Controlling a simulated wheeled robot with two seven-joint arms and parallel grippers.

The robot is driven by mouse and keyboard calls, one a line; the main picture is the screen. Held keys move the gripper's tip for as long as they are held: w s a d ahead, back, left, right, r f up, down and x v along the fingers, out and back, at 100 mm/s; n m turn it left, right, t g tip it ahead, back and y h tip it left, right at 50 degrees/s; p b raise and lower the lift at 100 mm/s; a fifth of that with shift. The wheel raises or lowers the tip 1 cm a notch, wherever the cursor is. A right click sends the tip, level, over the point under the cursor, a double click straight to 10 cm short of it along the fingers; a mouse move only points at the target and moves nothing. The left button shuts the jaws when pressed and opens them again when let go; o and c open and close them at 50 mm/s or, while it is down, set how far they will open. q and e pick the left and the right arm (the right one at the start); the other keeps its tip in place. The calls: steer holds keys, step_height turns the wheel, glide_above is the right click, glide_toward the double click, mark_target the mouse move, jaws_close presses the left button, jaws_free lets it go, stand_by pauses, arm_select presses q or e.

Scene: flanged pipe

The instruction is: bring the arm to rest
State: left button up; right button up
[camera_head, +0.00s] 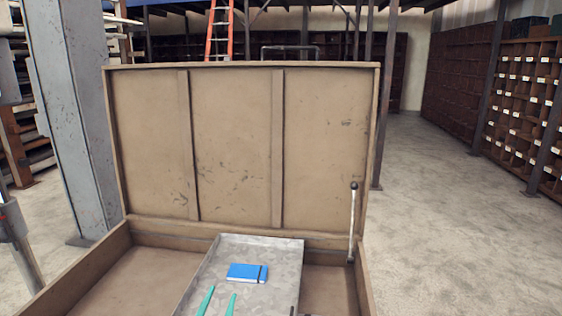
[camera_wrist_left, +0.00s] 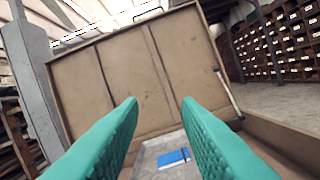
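My left gripper (camera_head: 221,293) shows at the bottom of the head view as two teal fingertips over a grey metal tray (camera_head: 268,249). In the left wrist view the two fingers of my left gripper (camera_wrist_left: 160,104) stand well apart, with nothing between them. The gripper is open and empty. The rest of the left gripper is cut off by the lower edge of the head view. My right gripper is in neither view.
A large brown crate with its lid (camera_head: 235,130) raised surrounds the tray. A blue notebook (camera_head: 247,272) lies on the tray, just beyond the fingertips. A lid strut (camera_head: 352,222) stands at right. A grey column (camera_head: 70,110) stands left; floor at right is clear.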

arm_select(q)
steer(key=s+a+f+n+g+y, duration=0.2)
steer(key=s+a+f+g, duration=0.2)
steer(key=f, duration=0.4)
steer(key=s+a+f+n+g+y, duration=0.2)
steer(key=s+a+f+g, duration=0.2)
steer(key=f, duration=0.3)
steer(key=s+a+f+g, duration=0.1)
steer(key=s+f+g, duration=0.35)
steer(key=s, duration=0.35)
steer(key=s+a+f+g, duration=0.1)
steer(key=s+f+g, duration=0.35)
steer(key=s, duration=0.35)
steer(key=s+d+f+p+x, duration=0.1)
steer(key=s+x, duration=0.2)
steer(key=x, duration=0.9)
steer(key=s+p+x, duration=0.1)
steer(key=s+x, duration=0.1)
steer(key=x, duration=0.9)
steer(key=s+a+f+g, duration=0.1)
steer(key=s+a+f, duration=0.1)
steer(key=s+f, duration=1.3)
steer(key=shift+s+f+g+h+p, duration=0.15)
steer(key=shift+s+g+h+p, duration=0.25)
steer(key=shift+s, duration=0.85)
steer(key=shift+a, duration=0.1)
